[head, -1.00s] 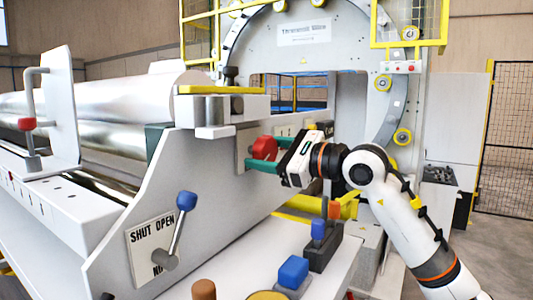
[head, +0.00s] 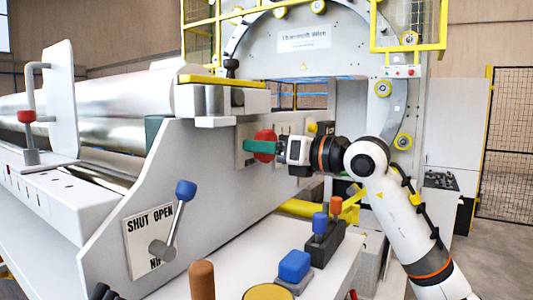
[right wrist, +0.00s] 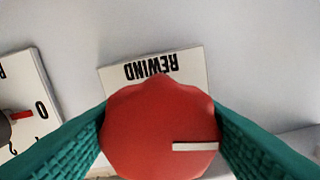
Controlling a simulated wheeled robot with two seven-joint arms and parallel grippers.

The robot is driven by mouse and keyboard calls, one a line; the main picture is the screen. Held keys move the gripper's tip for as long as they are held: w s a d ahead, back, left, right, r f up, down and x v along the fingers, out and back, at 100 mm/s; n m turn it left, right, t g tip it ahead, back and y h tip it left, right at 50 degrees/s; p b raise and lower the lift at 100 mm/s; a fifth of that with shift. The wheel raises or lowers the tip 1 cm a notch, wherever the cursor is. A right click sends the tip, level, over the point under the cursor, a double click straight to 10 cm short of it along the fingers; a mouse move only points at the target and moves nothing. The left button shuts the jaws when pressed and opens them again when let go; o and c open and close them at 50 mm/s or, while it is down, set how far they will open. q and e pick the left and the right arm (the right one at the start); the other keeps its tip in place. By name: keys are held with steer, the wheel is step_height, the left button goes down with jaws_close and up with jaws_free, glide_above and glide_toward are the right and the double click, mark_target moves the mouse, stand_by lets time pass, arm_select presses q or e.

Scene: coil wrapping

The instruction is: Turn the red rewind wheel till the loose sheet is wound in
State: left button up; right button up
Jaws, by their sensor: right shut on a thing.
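The red rewind wheel (head: 265,145) sits on the side panel of the grey machine in the head view. My right gripper (head: 262,147) is shut on it from the right, its green fingers on the wheel's rim. In the right wrist view the red wheel (right wrist: 160,125) lies between the two green fingers (right wrist: 162,132), with a white mark at its lower right and a REWIND label (right wrist: 155,70) behind it. Shiny sheet material (head: 110,95) lies over the rollers at the left; I cannot make out a loose end. My left gripper is not in view.
A blue-knobbed lever (head: 185,190) stands at the SHUT/OPEN plate (head: 150,238). Blue (head: 294,266) and orange controls stand on the front ledge below my right arm. A second dial (right wrist: 20,115) is left of the wheel in the wrist view.

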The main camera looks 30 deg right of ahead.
steer(key=m+b, duration=0.1)
steer(key=m, duration=0.2)
steer(key=shift+m, duration=0.4)
steer(key=m, duration=0.4)
steer(key=shift+m+b, duration=0.3)
steer(key=shift+b, duration=0.05)
steer(key=m, duration=0.3)
steer(key=shift+r, duration=0.1)
steer(key=shift+m+b, duration=0.45)
steer(key=shift+m, duration=1.55)
steer(key=o, duration=1)
steer(key=shift+c, duration=0.2)
steer(key=shift+s, duration=0.15)
